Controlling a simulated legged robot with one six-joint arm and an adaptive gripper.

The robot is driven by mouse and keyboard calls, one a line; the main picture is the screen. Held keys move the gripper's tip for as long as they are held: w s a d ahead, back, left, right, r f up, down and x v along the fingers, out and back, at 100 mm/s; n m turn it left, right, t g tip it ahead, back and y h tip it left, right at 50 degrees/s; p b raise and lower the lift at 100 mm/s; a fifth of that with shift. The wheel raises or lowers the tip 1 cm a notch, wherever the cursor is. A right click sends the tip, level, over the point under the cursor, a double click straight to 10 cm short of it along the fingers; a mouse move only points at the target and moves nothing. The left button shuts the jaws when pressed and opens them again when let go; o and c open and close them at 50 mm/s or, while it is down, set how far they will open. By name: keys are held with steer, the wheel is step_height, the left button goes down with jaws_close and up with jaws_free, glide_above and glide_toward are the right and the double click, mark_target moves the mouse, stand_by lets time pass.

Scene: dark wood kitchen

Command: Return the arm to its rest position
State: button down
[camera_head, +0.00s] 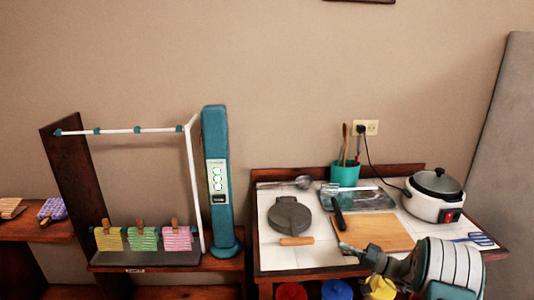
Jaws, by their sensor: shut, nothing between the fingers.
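My arm comes in at the lower right, in front of the white-topped counter (278,258). Its thick white and teal-grey links are nearest the camera. My gripper (346,248) points left, over the front part of the counter near the wooden cutting board (375,231). It looks small and partly hidden by my own arm. It is shut and holds nothing that I can see. I cannot tell its exact height above the counter.
On the counter are a round grey pan (290,215), a white cooker (435,196), a teal utensil cup (345,174) and a blue spatula (480,239). A tall teal tower (216,170) and a white-railed rack (125,130) stand left. Colored round things show below the counter's front edge.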

steer(key=s+a+r+n+g+h, duration=0.2)
steer(key=s+a+r+g+h, duration=0.4)
steer(key=s+a+r+g, duration=0.65)
steer(key=s+r+t+h, duration=0.2)
steer(key=s+t+h, duration=0.6)
steer(key=s, duration=1.4)
steer(key=h, duration=0.4)
steer(key=shift+s+d+m, duration=0.3)
steer(key=shift+d+m, duration=0.05)
steer(key=shift+m, duration=0.05)
